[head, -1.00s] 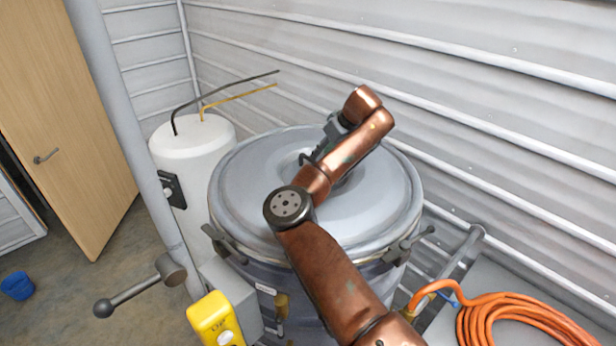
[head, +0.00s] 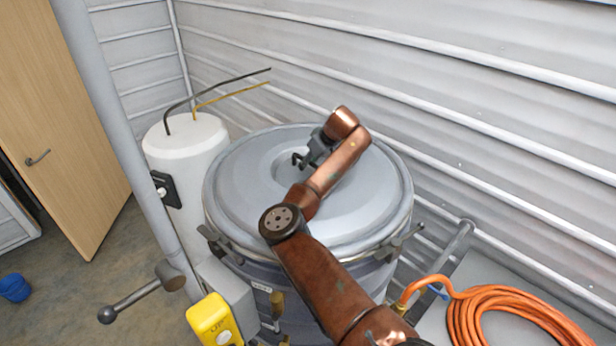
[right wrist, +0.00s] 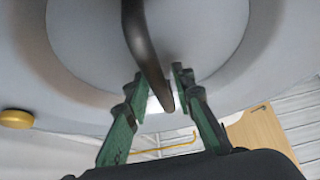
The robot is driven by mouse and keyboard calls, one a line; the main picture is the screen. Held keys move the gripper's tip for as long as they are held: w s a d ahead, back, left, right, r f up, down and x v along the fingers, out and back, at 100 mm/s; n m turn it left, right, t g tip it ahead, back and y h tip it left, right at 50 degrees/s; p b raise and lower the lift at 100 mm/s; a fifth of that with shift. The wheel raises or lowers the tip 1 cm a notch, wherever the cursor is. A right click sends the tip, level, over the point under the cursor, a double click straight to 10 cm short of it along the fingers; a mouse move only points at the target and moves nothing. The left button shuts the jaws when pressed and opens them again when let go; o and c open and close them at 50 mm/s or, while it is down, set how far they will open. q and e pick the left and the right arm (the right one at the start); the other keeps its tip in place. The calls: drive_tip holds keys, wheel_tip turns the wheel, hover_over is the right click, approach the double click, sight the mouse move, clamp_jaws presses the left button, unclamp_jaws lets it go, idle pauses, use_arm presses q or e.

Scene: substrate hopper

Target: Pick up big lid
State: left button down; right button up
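The big lid (head: 235,190) is a wide, round grey cover with a sunken centre, lying flat on the drum-shaped hopper (head: 345,268). My right gripper (head: 303,160) is over the lid's centre, reached by my copper arm from the lower right. In the right wrist view its green fingers (right wrist: 157,85) stand apart. A dark curved handle (right wrist: 138,35) on the lid (right wrist: 75,55) runs down between the fingertips, with light gaps beside its end; I see no firm grip on it. In the head view the gripper and arm largely cover the handle. My left gripper is out of view.
A white cylinder (head: 187,150) with two thin pipes stands left of the hopper. A grey post (head: 105,120), a ball-ended lever (head: 135,300) and a yellow box (head: 214,320) are in front left. An orange hose coil (head: 515,305) lies right. The corrugated wall is close behind.

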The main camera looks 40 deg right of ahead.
clamp_jaws()
idle(0.5)
drive_tip(key=shift+w+d+r, duration=0.1)
drive_tip(key=shift+d+r, duration=0.05)
drive_tip(key=shift+r, duration=0.05)
